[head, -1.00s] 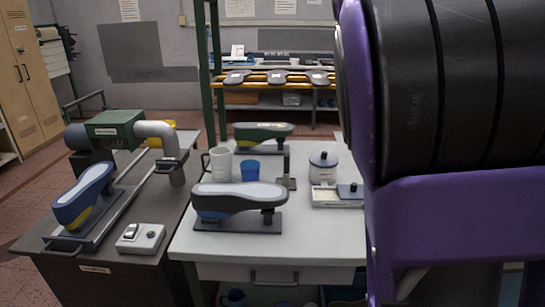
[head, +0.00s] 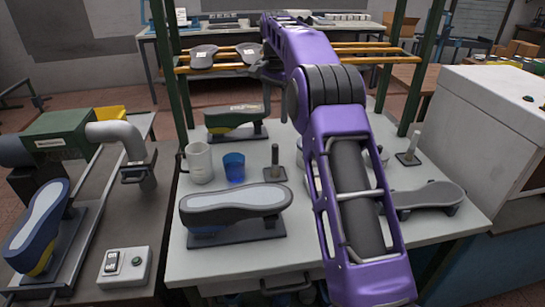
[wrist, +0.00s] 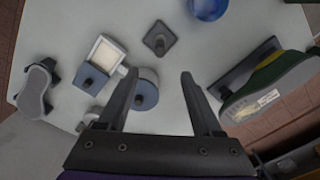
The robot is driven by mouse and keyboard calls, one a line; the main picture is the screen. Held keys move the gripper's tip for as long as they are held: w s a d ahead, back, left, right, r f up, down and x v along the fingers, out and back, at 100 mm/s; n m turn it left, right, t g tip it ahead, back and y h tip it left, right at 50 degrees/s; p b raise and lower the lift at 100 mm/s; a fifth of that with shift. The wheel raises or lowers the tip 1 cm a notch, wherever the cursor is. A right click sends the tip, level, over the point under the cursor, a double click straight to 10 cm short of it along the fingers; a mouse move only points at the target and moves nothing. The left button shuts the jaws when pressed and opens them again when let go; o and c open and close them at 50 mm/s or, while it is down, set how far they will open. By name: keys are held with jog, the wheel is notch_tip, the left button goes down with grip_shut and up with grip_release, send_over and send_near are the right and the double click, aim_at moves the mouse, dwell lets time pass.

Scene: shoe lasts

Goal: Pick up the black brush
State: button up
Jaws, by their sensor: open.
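I cannot pick out a black brush with certainty. In the head view my arm hides that tray. My gripper (wrist: 158,74) is open and empty, high over the back of the grey table (head: 232,262). Its left finger overlaps the round jar with a blue-grey lid (wrist: 146,92); the block and tray are left of that finger.
A peg stand (head: 276,160), blue cup (head: 234,167), white mug (head: 199,162), grey-topped shoe last (head: 235,197) and green last (head: 235,116) stand on the table. A grey last (head: 425,197) lies right. Green posts (head: 427,65) and a rack of lasts (head: 225,54) are behind.

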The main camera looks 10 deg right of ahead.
aim_at(275, 163)
notch_tip(275, 163, down, 18)
jog(key=b, duration=0.3)
jog(key=shift+r, duration=0.25)
grip_shut()
